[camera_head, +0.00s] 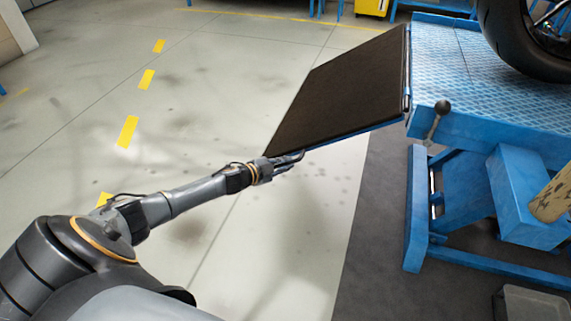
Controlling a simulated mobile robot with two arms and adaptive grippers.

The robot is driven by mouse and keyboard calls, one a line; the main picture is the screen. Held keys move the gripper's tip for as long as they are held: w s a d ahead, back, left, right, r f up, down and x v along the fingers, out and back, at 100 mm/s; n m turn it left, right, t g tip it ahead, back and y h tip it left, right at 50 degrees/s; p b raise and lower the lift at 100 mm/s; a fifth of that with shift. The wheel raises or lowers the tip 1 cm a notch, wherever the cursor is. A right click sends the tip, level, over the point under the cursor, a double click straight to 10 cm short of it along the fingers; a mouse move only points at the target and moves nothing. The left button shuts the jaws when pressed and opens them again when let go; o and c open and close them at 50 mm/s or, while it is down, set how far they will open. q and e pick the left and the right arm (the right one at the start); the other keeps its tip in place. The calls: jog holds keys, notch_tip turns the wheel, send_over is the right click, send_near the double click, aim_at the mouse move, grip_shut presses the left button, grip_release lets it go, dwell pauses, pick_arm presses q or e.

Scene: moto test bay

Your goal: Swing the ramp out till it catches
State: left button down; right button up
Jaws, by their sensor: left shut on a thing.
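The ramp (340,95) is a dark-topped flap with a blue edge. It sticks out to the left from the end of the blue lift table (457,60), where it is joined along its right edge. My left gripper (290,160) is shut on the ramp at its near left corner, with the arm reaching in from the lower left. The fingertips are small in the picture and partly hidden against the ramp's edge. My right gripper is not in view.
A lever with a black knob (442,107) stands at the lift's near corner. A motorcycle wheel (525,45) rests on the lift. A grey box (530,304) is at the lower right. The floor left of the ramp is clear, with yellow dashes (127,131).

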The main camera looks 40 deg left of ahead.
pick_arm(q)
jog(key=shift+a+r, duration=0.1)
jog(key=shift+a, duration=0.05)
jog(key=c, duration=1.7)
grip_release()
jog(key=shift+o, duration=0.2)
jog(key=v, duration=1.2)
